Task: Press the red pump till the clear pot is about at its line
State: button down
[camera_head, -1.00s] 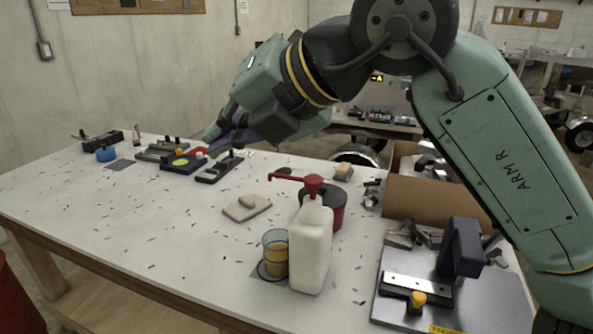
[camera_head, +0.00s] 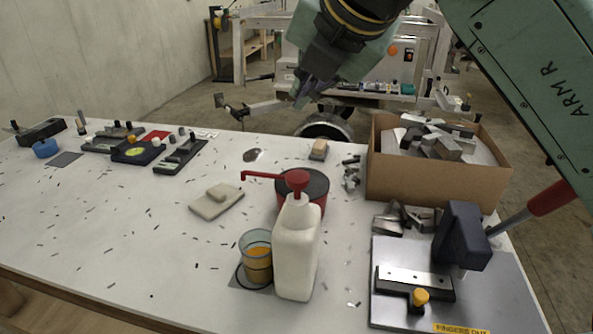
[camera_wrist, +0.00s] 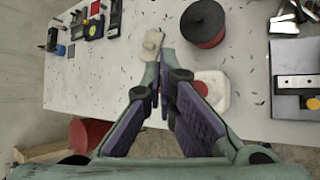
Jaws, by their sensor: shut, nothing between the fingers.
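The red pump (camera_head: 296,181) tops a white bottle (camera_head: 296,250), its spout pointing left. The clear pot (camera_head: 256,262) stands just left of the bottle on a dark square and holds amber liquid to a little over half its height. I cannot tell exactly where its line lies against the liquid. In the wrist view, my gripper (camera_wrist: 164,62) partly covers the red pump and the white bottle (camera_wrist: 217,100); the pot is hidden there.
A red tub with a dark lid (camera_head: 315,184) stands close behind the bottle. A cardboard box of metal parts (camera_head: 430,182) and a metal plate fixture (camera_head: 400,315) are on the right.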

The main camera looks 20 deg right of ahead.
jog(key=b, duration=0.6)
send_over(303, 173)
notch_tip(303, 173, down, 8)
jog(key=shift+f, duration=0.45)
dwell(0.9)
jog(key=shift+f+b, duration=0.4)
jog(key=shift+b, duration=0.3)
jog(key=shift+f+b, duration=1)
jog(key=shift+f, duration=0.1)
dwell(0.6)
dwell(0.3)
jog(key=shift+r+p, duration=1)
jog(key=shift+r, duration=0.55)
